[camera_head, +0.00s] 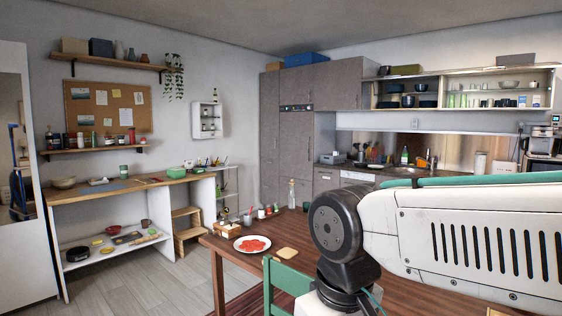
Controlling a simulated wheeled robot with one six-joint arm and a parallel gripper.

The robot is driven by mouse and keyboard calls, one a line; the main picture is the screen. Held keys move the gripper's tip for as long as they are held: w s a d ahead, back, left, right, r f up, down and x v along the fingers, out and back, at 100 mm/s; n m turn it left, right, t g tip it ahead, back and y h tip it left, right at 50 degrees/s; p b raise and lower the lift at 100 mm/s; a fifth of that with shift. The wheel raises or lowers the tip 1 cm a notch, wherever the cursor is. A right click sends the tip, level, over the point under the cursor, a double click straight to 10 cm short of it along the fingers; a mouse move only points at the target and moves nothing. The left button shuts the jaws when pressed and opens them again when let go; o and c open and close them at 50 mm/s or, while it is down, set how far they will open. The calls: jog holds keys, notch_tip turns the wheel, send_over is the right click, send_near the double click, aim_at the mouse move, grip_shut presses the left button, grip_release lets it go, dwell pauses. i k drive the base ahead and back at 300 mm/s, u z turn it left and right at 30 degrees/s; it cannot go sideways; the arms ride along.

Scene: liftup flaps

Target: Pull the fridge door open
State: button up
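Tall grey-brown cabinet doors (295,145) stand in the far corner of the kitchen, left of the counter, and look shut. A small dark panel sits across the front near their top. I cannot tell for sure which of these fronts is the fridge door; no separate fridge shows. My gripper is not in view. Only my white arm link with its dark round joint shows at the lower right, well in front of the cabinets in the picture, and it hides part of the counter and table.
A brown wooden table (232,252) holds a white plate (253,244) and a bottle (291,194). A green chair (286,284) stands at its near side. A workbench (120,188) and wooden steps (188,234) are at left. Bare floor (150,281) lies between workbench and table.

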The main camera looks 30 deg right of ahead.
aim_at(297, 129)
jog(key=u, duration=0.25)
jog(key=i, duration=4.7)
jog(key=z, duration=0.7)
jog(key=i, duration=1.75)
jog(key=z, duration=1.5)
jog(key=i, duration=1.9)
jog(key=z, duration=0.4)
jog(key=i, duration=2.5)
jog(key=z, duration=0.1)
